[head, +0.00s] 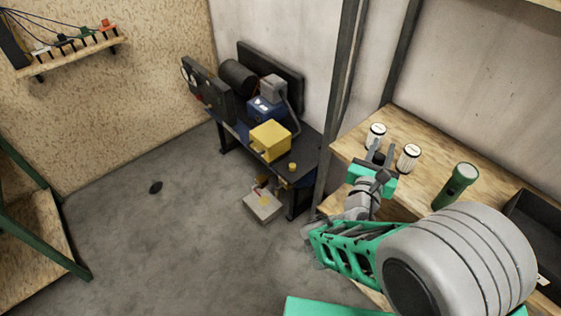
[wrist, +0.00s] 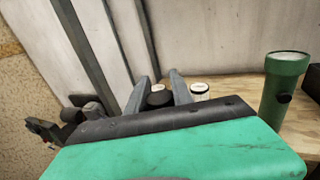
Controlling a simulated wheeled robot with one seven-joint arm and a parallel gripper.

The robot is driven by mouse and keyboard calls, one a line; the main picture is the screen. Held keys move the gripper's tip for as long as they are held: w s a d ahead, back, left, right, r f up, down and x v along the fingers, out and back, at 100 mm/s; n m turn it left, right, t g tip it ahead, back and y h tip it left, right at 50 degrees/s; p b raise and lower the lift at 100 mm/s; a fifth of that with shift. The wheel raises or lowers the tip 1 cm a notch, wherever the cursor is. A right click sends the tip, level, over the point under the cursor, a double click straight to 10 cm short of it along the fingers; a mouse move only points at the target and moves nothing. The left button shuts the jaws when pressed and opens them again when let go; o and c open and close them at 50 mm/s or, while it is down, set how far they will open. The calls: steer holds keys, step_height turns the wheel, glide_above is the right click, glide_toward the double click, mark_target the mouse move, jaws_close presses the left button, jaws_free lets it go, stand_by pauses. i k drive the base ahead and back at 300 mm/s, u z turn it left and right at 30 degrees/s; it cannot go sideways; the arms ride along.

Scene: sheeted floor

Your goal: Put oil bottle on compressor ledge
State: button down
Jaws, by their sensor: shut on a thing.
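My gripper (head: 380,152) is over the wooden shelf on the right, its fingers closed around a dark-topped item, which I take to be the oil bottle (head: 379,158). Its black top (wrist: 158,98) shows between the fingers in the wrist view; its body is hidden behind the gripper, so I cannot tell whether it touches the shelf. The compressor (head: 240,78) stands on a dark bench against the back wall, left of my gripper. The bench's dark ledge (head: 308,160) has a yellow box and a small yellow round item on it.
White cans (head: 376,134) (head: 409,157) flank the gripper closely on the wooden shelf (head: 465,155). A green flashlight (head: 456,186) stands to the right, near a black bin (head: 540,235). A dark upright post (head: 338,105) stands between shelf and bench. A grey box (head: 263,205) lies on the floor.

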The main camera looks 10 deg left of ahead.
mark_target(306, 160)
steer(key=u, duration=0.85)
steer(key=i, duration=0.75)
steer(key=u, duration=1)
steer(key=i, duration=0.6)
steer(key=u, duration=0.15)
